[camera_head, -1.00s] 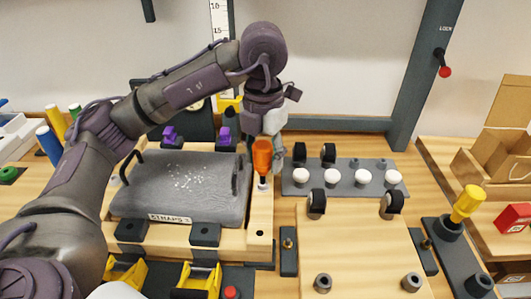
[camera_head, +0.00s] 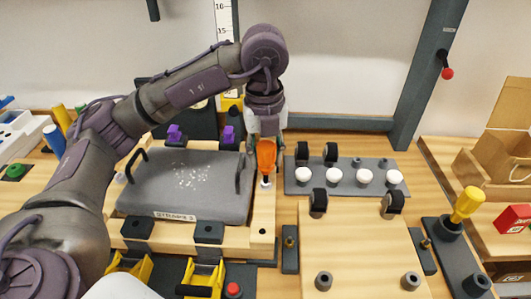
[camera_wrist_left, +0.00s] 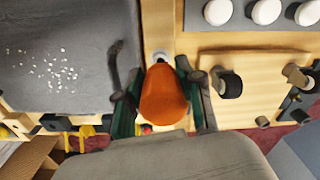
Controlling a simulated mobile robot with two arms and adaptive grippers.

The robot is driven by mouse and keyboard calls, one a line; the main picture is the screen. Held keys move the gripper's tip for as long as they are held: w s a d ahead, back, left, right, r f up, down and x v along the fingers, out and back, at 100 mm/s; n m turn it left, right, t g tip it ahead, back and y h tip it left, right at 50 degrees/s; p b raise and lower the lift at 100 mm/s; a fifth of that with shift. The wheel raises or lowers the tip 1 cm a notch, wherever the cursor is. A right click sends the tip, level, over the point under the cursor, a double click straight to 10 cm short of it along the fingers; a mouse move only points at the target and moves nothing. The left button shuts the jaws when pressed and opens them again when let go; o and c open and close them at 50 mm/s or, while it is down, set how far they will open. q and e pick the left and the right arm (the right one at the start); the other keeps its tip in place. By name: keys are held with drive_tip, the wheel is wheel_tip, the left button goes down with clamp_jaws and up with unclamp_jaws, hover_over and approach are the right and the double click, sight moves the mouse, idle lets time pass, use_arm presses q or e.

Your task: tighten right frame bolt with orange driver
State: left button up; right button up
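The orange driver (camera_head: 266,157) stands about upright, tip down, over the wooden frame's right-hand rail (camera_head: 263,215). My left gripper (camera_head: 266,150) is shut on its handle, with a finger on each side. In the left wrist view the orange handle (camera_wrist_left: 162,96) sits between the dark fingers. A small pale bolt head (camera_head: 265,183) shows right under the driver's tip on the rail. It also shows in the left wrist view (camera_wrist_left: 160,57). I cannot tell whether tip and bolt touch. My right gripper is not in view.
A grey padded panel (camera_head: 185,185) with a black handle lies left of the rail. A grey strip (camera_head: 342,163) with several white knobs is to the right, above a wooden board (camera_head: 360,245) with black rollers. A yellow-handled tool (camera_head: 467,203) stands farther right.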

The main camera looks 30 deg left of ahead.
use_arm(q)
drive_tip(key=shift+f+m, duration=0.1)
drive_tip(key=shift+m, duration=0.6)
clamp_jaws()
drive_tip(key=m+b, duration=0.1)
drive_tip(key=m, duration=0.2)
drive_tip(key=shift+d+b, duration=0.15)
drive_tip(key=shift+b, duration=0.15)
drive_tip(key=m, duration=0.5)
drive_tip(key=shift+d+m, duration=0.15)
drive_tip(key=shift+m, duration=0.15)
drive_tip(key=m, duration=0.5)
drive_tip(key=shift+d+b, duration=0.15)
drive_tip(key=shift+b, duration=0.2)
drive_tip(key=o, duration=0.9)
unclamp_jaws()
